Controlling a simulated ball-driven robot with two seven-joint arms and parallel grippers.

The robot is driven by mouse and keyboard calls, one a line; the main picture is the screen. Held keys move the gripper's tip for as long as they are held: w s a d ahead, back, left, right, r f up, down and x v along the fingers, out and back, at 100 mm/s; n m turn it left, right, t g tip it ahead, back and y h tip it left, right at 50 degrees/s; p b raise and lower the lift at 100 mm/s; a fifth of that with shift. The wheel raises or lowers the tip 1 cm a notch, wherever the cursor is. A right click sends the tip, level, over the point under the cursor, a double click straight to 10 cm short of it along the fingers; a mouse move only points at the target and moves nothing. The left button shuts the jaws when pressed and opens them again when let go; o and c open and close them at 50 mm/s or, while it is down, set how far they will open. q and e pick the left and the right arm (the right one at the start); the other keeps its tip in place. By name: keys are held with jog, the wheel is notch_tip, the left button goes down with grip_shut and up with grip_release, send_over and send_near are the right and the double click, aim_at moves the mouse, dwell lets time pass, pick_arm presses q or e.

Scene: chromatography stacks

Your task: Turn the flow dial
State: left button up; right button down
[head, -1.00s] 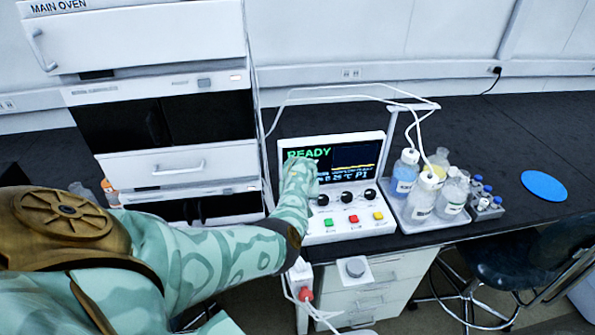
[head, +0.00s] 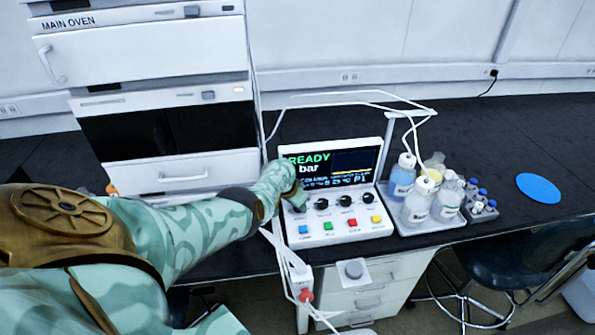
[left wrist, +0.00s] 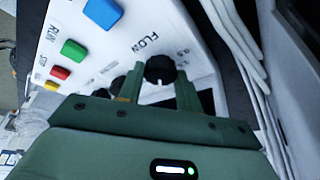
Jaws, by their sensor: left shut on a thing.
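The black flow dial (left wrist: 160,69) sits on the white control panel beside the printed word FLOW in the left wrist view. My left gripper (left wrist: 160,82) is shut on it, one finger on each side. In the head view my left gripper (head: 299,204) is at the left end of the dial row and hides the flow dial. The instrument (head: 338,234) has a lit screen (head: 332,165) reading READY, with "bar" below. Other black dials (head: 346,200) run to the right. My right gripper is not in view.
Below the dials are blue (head: 305,229), green (head: 328,226), red (head: 352,222) and yellow (head: 376,219) buttons. A tray (head: 408,229) of bottles stands close on the right. Ovens are stacked at left. White tubing loops above the instrument. The bench (head: 480,135) behind is clear.

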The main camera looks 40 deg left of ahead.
pick_arm(q)
jog(key=shift+m, duration=0.4)
jog(key=o, duration=1)
notch_tip(320, 180, up, 3)
jog(key=p, duration=0.2)
jog(key=shift+a+r+p, duration=0.1)
jog(key=shift+r+p, duration=0.05)
jog(key=shift+p, duration=0.15)
jog(key=s+d+r+p, duration=0.9)
jog(key=s+p, duration=0.1)
jog(key=p, duration=0.5)
jog(key=shift+s+r, duration=0.35)
